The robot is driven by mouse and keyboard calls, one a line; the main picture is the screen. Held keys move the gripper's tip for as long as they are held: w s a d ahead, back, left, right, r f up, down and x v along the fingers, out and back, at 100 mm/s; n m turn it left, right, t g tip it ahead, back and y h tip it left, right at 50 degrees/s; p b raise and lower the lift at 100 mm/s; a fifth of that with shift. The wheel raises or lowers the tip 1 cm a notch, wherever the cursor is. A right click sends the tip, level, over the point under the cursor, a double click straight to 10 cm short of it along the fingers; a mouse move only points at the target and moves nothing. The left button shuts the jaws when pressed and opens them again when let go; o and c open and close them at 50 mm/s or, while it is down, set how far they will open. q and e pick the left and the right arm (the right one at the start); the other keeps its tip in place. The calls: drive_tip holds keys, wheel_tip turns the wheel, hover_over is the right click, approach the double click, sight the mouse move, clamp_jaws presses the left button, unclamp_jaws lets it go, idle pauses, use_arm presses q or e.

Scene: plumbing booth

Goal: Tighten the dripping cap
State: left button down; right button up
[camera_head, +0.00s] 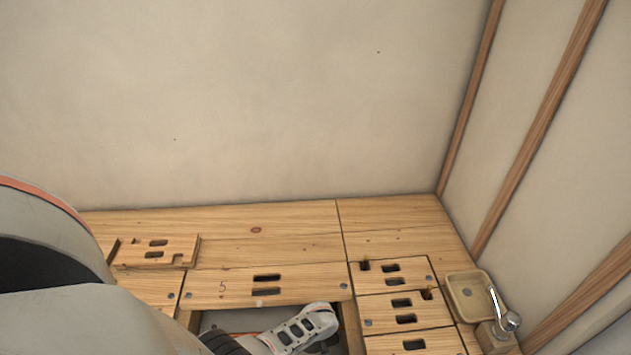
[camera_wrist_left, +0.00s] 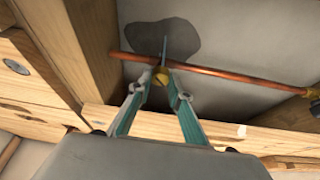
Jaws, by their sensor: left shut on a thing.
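A copper pipe (camera_wrist_left: 220,83) runs across the cavity under the floor in the left wrist view. A small brass cap (camera_wrist_left: 160,78) sits at the pipe, between the tips of my left gripper (camera_wrist_left: 156,83), whose teal fingers are closed on it. A thin bluish streak of water (camera_wrist_left: 165,48) shows at the cap, over a dark wet patch (camera_wrist_left: 182,36) on the grey surface behind. My right gripper is not in view.
Wooden beams (camera_wrist_left: 92,50) border the cavity. Another brass fitting (camera_wrist_left: 314,92) is at the pipe's right end. Floor panels with slots (camera_head: 250,285) surround the opening. A small basin (camera_head: 468,295) with a metal tap (camera_head: 508,321) stands at the right.

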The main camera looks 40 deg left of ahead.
use_arm(q)
drive_tip(key=shift+w+a+r+m, duration=0.15)
drive_tip(key=shift+r+m, duration=0.1)
drive_tip(key=shift+m, duration=0.25)
drive_tip(key=m+t+h+p, duration=0.1)
drive_tip(key=m, duration=0.1)
drive_tip(key=shift+m, duration=0.4)
drive_tip(key=m, duration=0.1)
drive_tip(key=m+h, duration=0.1)
drive_tip(key=m, duration=0.1)
drive_tip(key=shift+s+a+f+p, duration=0.1)
drive_tip(key=shift+s+f+p, duration=0.1)
drive_tip(key=shift+p, duration=0.15)
drive_tip(key=shift+m+t+h, duration=0.3)
drive_tip(key=shift+m+h, duration=0.2)
drive_tip(key=shift+m, duration=0.4)
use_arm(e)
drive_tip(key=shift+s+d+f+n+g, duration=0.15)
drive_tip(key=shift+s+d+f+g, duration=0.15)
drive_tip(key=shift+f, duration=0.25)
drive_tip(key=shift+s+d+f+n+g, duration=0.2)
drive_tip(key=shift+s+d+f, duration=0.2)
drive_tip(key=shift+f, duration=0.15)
use_arm(q)
drive_tip(key=shift+s, duration=0.1)
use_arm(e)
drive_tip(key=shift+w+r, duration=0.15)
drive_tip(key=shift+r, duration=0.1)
